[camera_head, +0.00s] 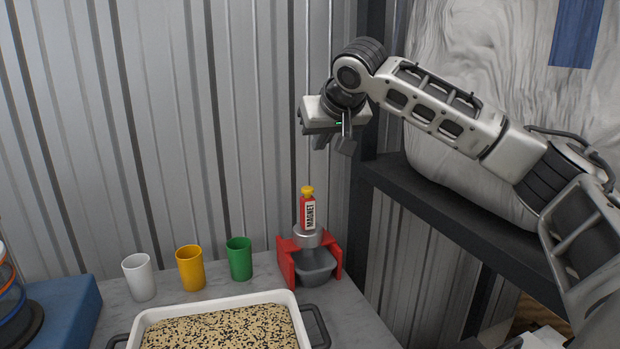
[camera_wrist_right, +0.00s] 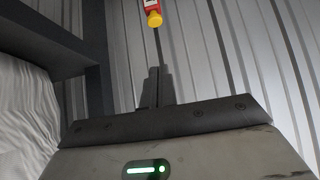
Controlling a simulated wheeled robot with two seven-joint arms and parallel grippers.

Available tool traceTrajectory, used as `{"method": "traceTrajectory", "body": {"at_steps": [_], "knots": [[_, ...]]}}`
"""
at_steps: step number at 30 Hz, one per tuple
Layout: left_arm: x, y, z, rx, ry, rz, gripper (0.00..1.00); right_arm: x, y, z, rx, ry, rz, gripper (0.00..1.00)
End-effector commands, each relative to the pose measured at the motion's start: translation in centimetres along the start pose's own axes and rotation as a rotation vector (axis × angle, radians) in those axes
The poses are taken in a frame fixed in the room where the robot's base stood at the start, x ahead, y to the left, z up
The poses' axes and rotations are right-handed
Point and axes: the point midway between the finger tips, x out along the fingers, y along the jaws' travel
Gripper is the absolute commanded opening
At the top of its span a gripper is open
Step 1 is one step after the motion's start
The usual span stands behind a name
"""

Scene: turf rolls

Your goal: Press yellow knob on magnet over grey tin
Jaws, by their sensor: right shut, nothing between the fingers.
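The magnet (camera_head: 308,213) is a red upright handle with a white "MAGNET" label, and the yellow knob (camera_head: 307,190) is on its top. It stands above the grey tin (camera_head: 313,266), which sits between red holder walls (camera_head: 286,262). The yellow knob also shows at the top of the right wrist view (camera_wrist_right: 154,19). My right gripper (camera_head: 345,143) is shut and empty, above and a little right of the knob, clearly apart from it. In the right wrist view its fingers (camera_wrist_right: 157,88) are together. My left gripper is not in view.
A white cup (camera_head: 139,277), a yellow cup (camera_head: 190,268) and a green cup (camera_head: 239,259) stand left of the holder. A white tray (camera_head: 285,297) of speckled grains is in front. A dark shelf (camera_head: 450,215) lies right, below my right arm. A corrugated wall is behind.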

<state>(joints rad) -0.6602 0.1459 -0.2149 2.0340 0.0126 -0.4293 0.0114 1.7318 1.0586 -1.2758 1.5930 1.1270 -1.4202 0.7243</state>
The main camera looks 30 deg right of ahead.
Motion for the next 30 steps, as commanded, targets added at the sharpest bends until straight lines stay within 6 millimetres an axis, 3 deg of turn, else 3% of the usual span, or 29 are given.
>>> {"method": "traceTrajectory", "body": {"at_steps": [13, 21, 30], "knots": [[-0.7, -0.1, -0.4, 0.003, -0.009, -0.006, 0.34, 9.1, 0.1, 0.4, -0.004, -0.004, 0.003, 0.00], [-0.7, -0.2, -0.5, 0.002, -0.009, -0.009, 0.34, 11.1, 0.0, 2.6, -0.003, 0.000, 0.001, 0.00], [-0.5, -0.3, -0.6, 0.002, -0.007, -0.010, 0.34, 11.4, 0.0, 2.9, -0.002, 0.000, 0.000, 0.00]]}}
